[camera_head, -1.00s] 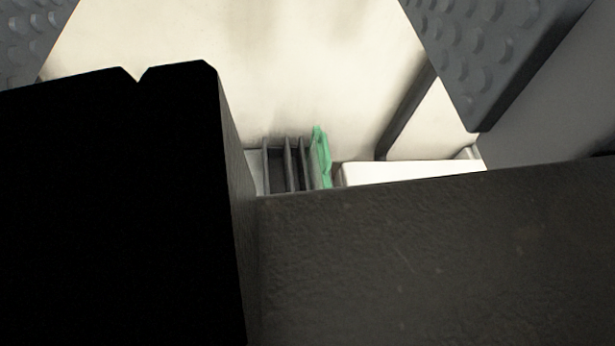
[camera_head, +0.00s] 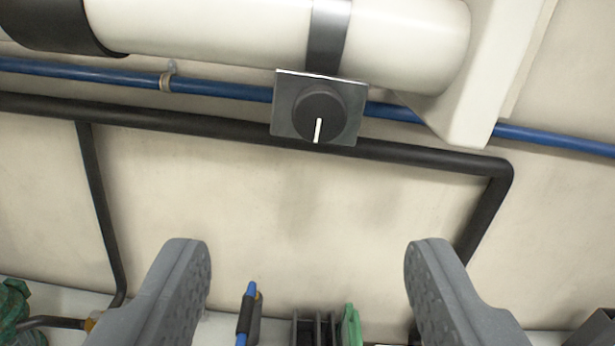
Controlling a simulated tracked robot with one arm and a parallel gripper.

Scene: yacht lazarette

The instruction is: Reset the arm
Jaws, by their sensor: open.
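My gripper (camera_head: 308,270) shows in the lower part of the camera_head view. Its two grey textured fingers are wide apart, with nothing between the tips but the cream wall behind. A black rotary knob (camera_head: 318,113) with a white pointer line sits on a square grey plate, above and ahead of the fingers. The pointer hangs nearly straight down. The fingers are apart from the knob.
A large white cylinder (camera_head: 230,28), a blue pipe (camera_head: 225,87) and a black pipe (camera_head: 200,121) cross the upper wall. Below are a blue-and-black handle (camera_head: 247,310), a dark slotted rack (camera_head: 313,328), a green item (camera_head: 351,326) and, at left, a green bundle (camera_head: 15,310).

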